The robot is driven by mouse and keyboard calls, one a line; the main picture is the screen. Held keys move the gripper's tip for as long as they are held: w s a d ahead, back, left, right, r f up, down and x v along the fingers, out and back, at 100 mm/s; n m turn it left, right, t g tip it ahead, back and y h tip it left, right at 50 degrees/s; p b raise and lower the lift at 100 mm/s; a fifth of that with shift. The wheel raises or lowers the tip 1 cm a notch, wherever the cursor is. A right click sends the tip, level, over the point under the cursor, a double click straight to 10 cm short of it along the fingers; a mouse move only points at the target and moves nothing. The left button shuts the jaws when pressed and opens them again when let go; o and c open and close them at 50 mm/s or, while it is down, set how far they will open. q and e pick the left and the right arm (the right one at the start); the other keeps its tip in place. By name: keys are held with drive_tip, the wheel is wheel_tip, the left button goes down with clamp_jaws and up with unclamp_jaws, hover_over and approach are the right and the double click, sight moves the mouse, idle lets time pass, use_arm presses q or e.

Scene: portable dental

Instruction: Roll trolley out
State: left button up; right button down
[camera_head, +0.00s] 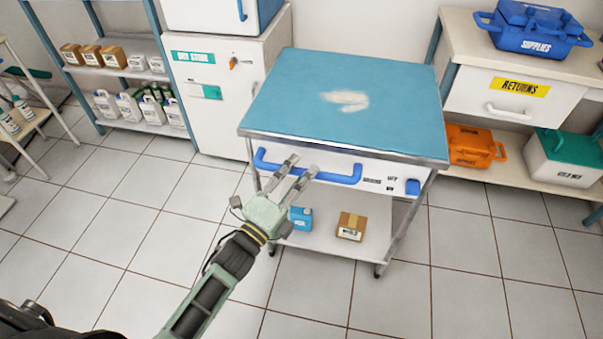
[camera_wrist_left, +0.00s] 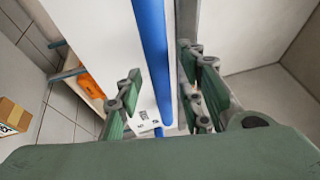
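The trolley has a blue top (camera_head: 350,105) with a pale smear on it, a white front panel and metal legs on casters. A blue bar handle (camera_head: 330,178) runs along its front; it also shows in the left wrist view (camera_wrist_left: 150,45). My left gripper (camera_head: 300,168) is at the handle's middle-left. In the left wrist view its fingers are apart, one on each side of the blue bar, with gaps visible. Firm contact cannot be told. A small blue switch (camera_head: 413,187) sits right of the handle. My right gripper is not in view.
A white cabinet (camera_head: 215,100) stands at left behind, and a bench with a returns drawer (camera_head: 515,97) at right. The tiled floor in front is clear.

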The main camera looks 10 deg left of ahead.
use_arm(q)
drive_tip(key=v, duration=1.1)
drive_tip(key=shift+f, duration=0.1)
